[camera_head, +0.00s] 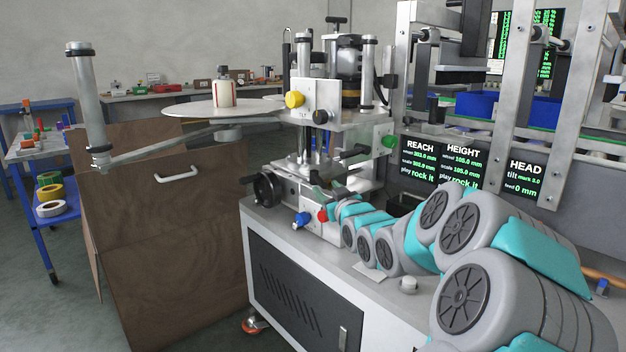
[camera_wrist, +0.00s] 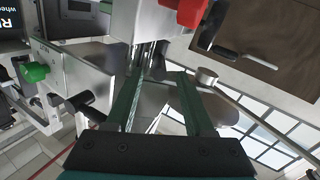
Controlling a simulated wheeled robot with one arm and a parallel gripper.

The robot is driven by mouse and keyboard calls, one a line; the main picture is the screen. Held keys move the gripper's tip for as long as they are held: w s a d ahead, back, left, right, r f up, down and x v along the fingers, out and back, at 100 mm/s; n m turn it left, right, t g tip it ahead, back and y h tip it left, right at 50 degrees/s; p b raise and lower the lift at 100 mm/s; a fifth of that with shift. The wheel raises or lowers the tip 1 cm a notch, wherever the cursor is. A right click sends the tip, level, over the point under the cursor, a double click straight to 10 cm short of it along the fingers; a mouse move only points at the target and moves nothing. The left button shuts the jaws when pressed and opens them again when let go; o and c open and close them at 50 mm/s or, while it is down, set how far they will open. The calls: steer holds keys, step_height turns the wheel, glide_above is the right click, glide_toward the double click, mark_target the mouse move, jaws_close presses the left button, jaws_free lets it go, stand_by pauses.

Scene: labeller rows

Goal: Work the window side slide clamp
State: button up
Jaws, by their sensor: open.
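The labeller head (camera_head: 318,100) stands on the white cabinet, with a yellow knob (camera_head: 294,99), a green knob (camera_head: 389,141), a red knob (camera_head: 322,215) and a blue knob (camera_head: 302,219). I cannot tell which part is the window side slide clamp. In the wrist view my gripper (camera_wrist: 160,78) is open, its two dark green fingers apart with nothing held between them. Metal posts and a round disc show beyond the fingers. A black lever (camera_wrist: 85,103) is left of the left finger, below a green knob (camera_wrist: 33,72). A red knob (camera_wrist: 185,10) and another black lever (camera_wrist: 232,45) are above right.
A black handwheel (camera_head: 268,189) juts from the machine's left side. A brown wooden panel (camera_head: 165,230) with a white handle stands left of the cabinet (camera_head: 290,285). A long metal arm with an upright roller (camera_head: 87,95) reaches out left. Display panels (camera_head: 440,165) stand at right, behind my arm.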

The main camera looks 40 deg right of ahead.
mark_target(318, 179)
steer(key=shift+p+x, duration=0.55)
steer(key=shift+x, duration=3.5)
jaws_close()
